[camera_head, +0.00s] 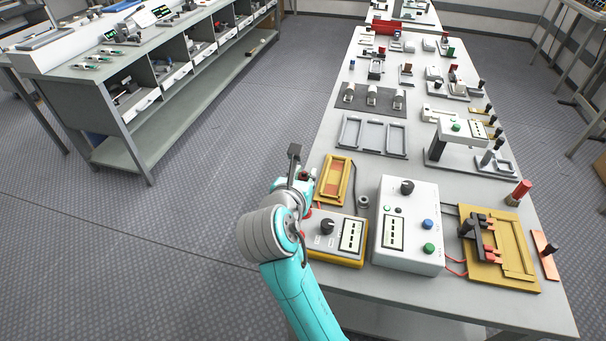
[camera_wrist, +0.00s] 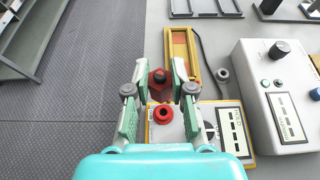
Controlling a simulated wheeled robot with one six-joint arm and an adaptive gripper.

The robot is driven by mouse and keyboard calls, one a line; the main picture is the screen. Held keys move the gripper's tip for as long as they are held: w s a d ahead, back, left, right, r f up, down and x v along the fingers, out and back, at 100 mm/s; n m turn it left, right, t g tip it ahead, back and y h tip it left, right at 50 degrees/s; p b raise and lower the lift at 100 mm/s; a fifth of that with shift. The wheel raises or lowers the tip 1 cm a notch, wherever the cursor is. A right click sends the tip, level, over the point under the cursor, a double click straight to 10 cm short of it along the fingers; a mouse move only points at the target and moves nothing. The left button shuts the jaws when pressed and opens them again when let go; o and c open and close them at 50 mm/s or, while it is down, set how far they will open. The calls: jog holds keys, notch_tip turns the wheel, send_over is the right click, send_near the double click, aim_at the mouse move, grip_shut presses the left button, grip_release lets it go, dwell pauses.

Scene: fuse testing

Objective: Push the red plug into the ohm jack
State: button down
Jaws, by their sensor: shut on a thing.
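My gripper (camera_wrist: 159,68) is shut on the red plug (camera_wrist: 158,80), which shows as a small red piece with a dark centre between the fingertips. A red ring-shaped jack (camera_wrist: 162,114) with a dark hole sits on the left part of the yellow-edged meter (camera_wrist: 233,112). In the wrist view the plug appears just above this jack, apart from it; its height over the meter is hard to tell. In the head view the meter (camera_head: 325,255) lies at the table's near left corner, and my gripper (camera_head: 297,168) is at its far left side, partly hiding the jack area.
A yellow tray (camera_head: 323,180) lies behind the meter. A white box (camera_head: 409,252) with a knob and coloured buttons stands to its right. A yellow board (camera_head: 517,260) with dark clamps is farther right. The floor left of the table (camera_head: 340,166) is clear.

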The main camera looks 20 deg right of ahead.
jog(key=shift+f, duration=0.15)
jog(key=shift+f, duration=2.75)
jog(key=shift+f, duration=1.4)
dwell(0.7)
jog(key=c, duration=0.9)
grip_release()
jog(key=v, duration=1.2)
jog(key=shift+f, duration=0.1)
